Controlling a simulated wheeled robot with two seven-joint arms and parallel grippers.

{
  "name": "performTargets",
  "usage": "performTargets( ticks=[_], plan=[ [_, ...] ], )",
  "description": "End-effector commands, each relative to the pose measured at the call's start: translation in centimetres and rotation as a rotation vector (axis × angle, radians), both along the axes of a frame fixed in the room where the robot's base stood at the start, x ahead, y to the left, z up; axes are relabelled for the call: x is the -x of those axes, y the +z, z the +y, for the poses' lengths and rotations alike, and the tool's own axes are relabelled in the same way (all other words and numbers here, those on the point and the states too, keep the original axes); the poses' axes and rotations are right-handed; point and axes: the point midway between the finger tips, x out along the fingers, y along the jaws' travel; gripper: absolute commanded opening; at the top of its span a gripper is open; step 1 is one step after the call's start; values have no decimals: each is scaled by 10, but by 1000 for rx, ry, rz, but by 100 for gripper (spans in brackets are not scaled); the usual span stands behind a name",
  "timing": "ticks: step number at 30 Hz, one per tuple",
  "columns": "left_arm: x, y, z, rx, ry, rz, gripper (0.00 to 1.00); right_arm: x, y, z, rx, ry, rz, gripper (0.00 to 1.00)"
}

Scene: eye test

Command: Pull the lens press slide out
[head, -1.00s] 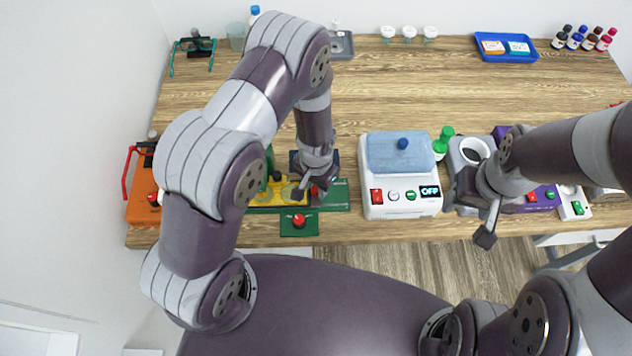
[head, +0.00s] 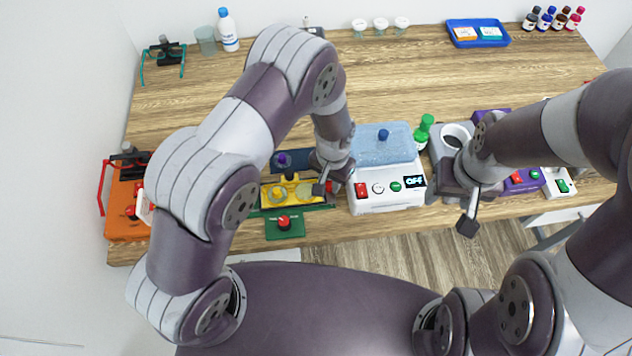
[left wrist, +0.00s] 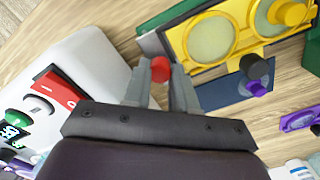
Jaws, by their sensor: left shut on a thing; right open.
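The lens press has a green base with a red button (head: 284,222) in front and a yellow slide (head: 268,197) with round lens places. The slide's yellow frame with two pale discs also shows in the left wrist view (left wrist: 180,42). My left gripper (left wrist: 158,80) is shut on the red knob (left wrist: 160,68) at the right end of the press. In the head view my left gripper (head: 325,187) partly hides this end. My right gripper (head: 468,212) is open and empty, far to the right, near the table's front edge.
A white machine (head: 390,200) with a blue lid stands close to the right of my left gripper. A dark blue base with a purple knob (head: 284,159) is just behind the press. An orange device (head: 122,222) stands at the left.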

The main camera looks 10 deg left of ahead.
Motion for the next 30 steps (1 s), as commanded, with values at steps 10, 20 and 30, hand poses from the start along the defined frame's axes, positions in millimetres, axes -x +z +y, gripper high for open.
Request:
performTargets(
  ticks=[10,20,30],
  plan=[
    [-3,2,-3,6,-2,-12,36,0,0,0,0,0,0,59],
    [-2,1,-2,4,-1,-7,36,0,0,0,0,0,0,59],
    [-2,14,-3,5,-1,-9,36,0,-5,0,0,0,0,59]
  ],
)
